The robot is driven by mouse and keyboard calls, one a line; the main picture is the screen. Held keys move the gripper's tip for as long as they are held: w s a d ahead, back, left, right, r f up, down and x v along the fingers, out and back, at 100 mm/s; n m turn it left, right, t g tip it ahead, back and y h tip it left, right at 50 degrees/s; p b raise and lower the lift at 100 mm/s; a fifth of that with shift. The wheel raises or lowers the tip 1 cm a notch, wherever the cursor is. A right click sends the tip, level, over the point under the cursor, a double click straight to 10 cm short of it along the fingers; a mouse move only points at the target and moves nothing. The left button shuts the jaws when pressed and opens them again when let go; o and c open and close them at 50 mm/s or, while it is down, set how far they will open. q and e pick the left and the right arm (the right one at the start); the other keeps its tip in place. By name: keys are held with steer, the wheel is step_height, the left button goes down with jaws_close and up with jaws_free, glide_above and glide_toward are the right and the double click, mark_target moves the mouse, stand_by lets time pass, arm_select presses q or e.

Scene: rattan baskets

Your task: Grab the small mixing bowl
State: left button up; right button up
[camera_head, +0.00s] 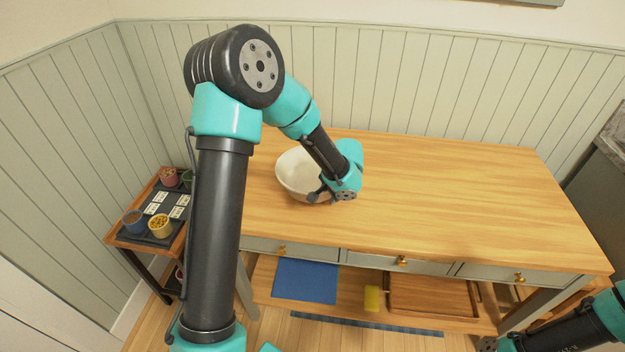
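The small mixing bowl (296,172) is white and round and stands upright on the wooden table, left of its middle. My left arm reaches over the table from the left, and its wrist is at the bowl's right side. My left gripper (317,193) is small and dark in this view and sits at the bowl's front right rim. The wrist hides part of that rim. I cannot tell whether the fingers are apart or closed on the rim. My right gripper (487,344) is at the bottom right, low in front of the table and away from the bowl; its fingers are unclear.
The wooden table (450,195) is bare right of the bowl. Its drawers have brass knobs. The lower shelf holds a blue mat (306,281), a yellow block (372,298) and a wooden tray (432,296). A side stand (120,237) with small pots is at the left.

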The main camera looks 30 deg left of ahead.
arm_select(q)
jaws_close()
stand_by(0.3)
steer(key=shift+d, duration=0.1)
stand_by(1.0)
